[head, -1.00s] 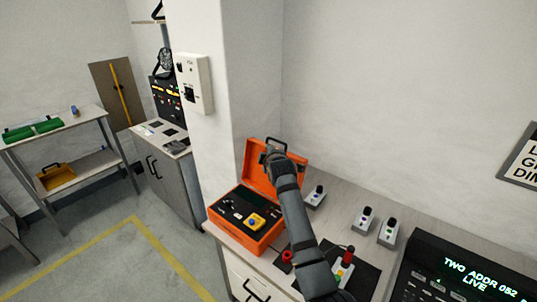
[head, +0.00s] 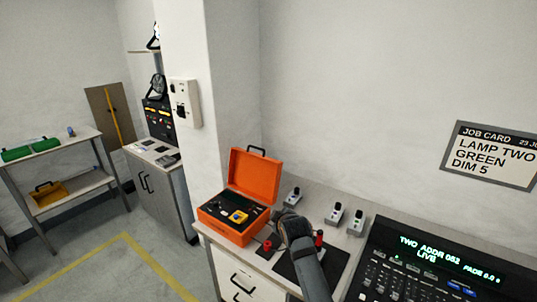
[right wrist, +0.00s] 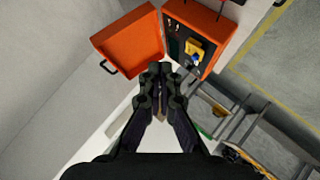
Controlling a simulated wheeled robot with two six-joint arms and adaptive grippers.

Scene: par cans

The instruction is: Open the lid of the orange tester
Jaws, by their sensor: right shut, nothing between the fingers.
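The orange tester (head: 232,234) stands on the counter below the wall corner. Its lid (head: 255,175) stands up, open, with a dark handle at its top edge. A dark panel and a yellow part with a blue knob show inside. In the right wrist view the lid (right wrist: 128,45) and the open case (right wrist: 203,22) lie ahead of my gripper. My right gripper (right wrist: 160,68) is shut and empty, apart from the tester; in the head view it (head: 284,216) is right of the case. My left gripper is not in view.
Several small grey devices (head: 336,214) stand on the counter (head: 310,198) right of the tester. A red knob (head: 267,245) and a dark mat (head: 330,262) lie near my right arm. A console (head: 430,265) fills the lower right.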

